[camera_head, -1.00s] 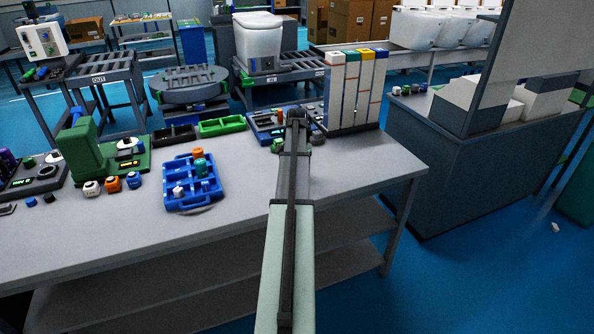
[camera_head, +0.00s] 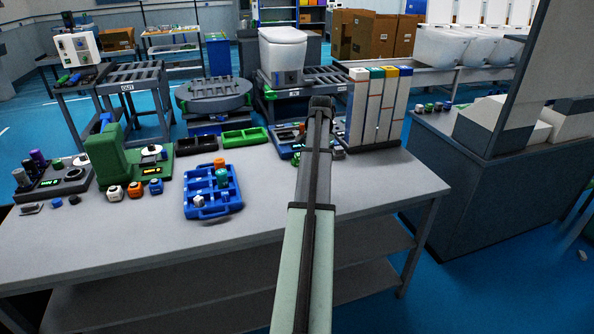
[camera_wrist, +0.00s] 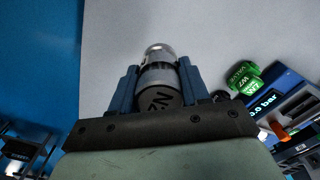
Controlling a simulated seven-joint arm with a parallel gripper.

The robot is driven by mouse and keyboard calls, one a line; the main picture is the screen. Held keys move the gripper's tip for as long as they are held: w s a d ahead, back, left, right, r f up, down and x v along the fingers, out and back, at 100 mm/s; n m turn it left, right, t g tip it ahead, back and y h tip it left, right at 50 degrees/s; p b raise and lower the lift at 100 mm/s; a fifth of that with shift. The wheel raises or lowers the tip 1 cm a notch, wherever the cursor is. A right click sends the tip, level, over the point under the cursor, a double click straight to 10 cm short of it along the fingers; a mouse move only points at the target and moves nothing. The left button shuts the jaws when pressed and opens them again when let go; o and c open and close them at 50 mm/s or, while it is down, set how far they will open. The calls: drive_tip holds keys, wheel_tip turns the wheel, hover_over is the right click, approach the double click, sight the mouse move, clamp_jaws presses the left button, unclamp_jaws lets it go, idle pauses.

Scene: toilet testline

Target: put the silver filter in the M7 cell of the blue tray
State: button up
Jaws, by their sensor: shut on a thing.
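The silver filter (camera_wrist: 159,72) is a short cylinder with a bright rounded end and a dark lettered end. In the wrist view it sits between the two blue fingers of my gripper (camera_wrist: 158,88), which is shut on it. In the head view my arm reaches over the bench, and its own links hide the gripper and the filter. The blue tray (camera_head: 222,211) lies on the bench to the left of my arm. It holds an orange-topped, a teal and a white piece. The cell labels are too small to read, so I cannot tell which cell is M7.
A green machine (camera_head: 107,157) stands left of the tray, with small white, orange and blue pieces before it. Black and green bins (camera_head: 245,138) lie behind the tray. Tall coloured-top dispensers (camera_head: 376,108) stand right of my arm. The bench front is clear.

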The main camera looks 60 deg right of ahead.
drive_tip(key=shift+w+r, duration=0.15)
drive_tip(key=shift+r, duration=0.15)
drive_tip(key=w+a+n, duration=0.1)
drive_tip(key=w+a, duration=0.1)
drive_tip(key=w, duration=0.9)
drive_tip(key=w+a+n, duration=0.1)
drive_tip(key=w+a, duration=0.1)
drive_tip(key=w, duration=0.9)
drive_tip(key=n, duration=0.2)
approach(196, 170)
drive_tip(key=s+a+r, duration=0.2)
drive_tip(key=s, duration=0.1)
drive_tip(key=shift+a+f, duration=0.15)
drive_tip(key=shift+f, duration=4.55)
drive_tip(key=shift+f, duration=0.1)
drive_tip(key=o, duration=0.8)
wheel_tip(196, 170, up, 12)
